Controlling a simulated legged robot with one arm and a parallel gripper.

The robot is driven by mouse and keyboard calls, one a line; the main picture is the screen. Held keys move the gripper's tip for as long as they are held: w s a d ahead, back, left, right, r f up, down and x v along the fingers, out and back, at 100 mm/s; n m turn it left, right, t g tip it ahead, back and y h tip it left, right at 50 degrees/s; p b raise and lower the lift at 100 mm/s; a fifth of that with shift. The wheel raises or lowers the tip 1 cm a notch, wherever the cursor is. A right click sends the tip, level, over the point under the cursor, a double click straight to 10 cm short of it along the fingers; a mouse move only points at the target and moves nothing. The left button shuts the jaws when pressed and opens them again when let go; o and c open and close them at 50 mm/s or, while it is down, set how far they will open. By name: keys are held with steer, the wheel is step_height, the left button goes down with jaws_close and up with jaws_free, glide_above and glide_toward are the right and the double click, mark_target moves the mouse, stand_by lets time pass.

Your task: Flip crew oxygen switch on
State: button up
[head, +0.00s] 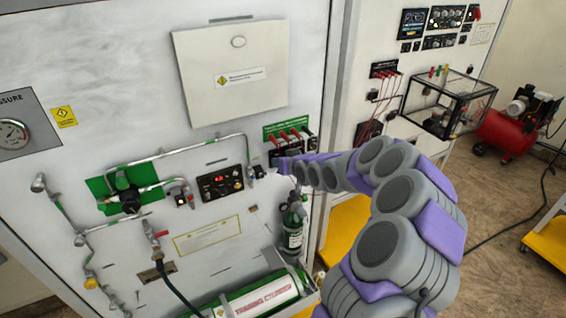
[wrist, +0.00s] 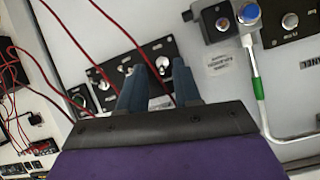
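My gripper (wrist: 159,72) shows in the wrist view as two blue-grey fingers with a gap between them, open and empty. Behind the fingers is a black switch panel (wrist: 105,83) with metal toggles and red cables; the fingers hide part of it. I cannot read its labels, so I cannot tell which toggle is the crew oxygen switch or its position. In the head view, my gripper (head: 283,164) is at the wall in front of this panel, just below the red plugs (head: 288,137). I cannot tell whether it touches.
A panel with a red display (head: 220,184) is left of my gripper. A metal pipe with a green band (wrist: 259,88) runs beside the fingers at right in the wrist view. A green cylinder (head: 292,228) stands below my gripper. A clear box (head: 450,100) projects at right.

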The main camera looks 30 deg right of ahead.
steer(key=b+v, duration=0.1)
steer(key=v, duration=1.6)
steer(key=shift+s+b, duration=0.15)
steer(key=shift+b, duration=0.15)
steer(key=s+a+f+n+g+b, duration=0.2)
steer(key=s+a+f+g+b, duration=0.35)
steer(key=s+a+f, duration=0.5)
steer(key=s+a+f+g+b, duration=0.2)
steer(key=s+a, duration=0.1)
steer(key=s, duration=0.5)
steer(key=s+a+f+g+b, duration=0.2)
steer(key=s+a+g, duration=0.1)
steer(key=s, duration=0.5)
steer(key=s+a+f+g+b, duration=0.1)
steer(key=s+a+g+b, duration=0.1)
steer(key=s, duration=0.6)
steer(key=shift+a+f+g+h, duration=0.3)
steer(key=shift+a+f+g, duration=0.1)
steer(key=shift+a+g, duration=0.45)
steer(key=shift+a, duration=0.25)
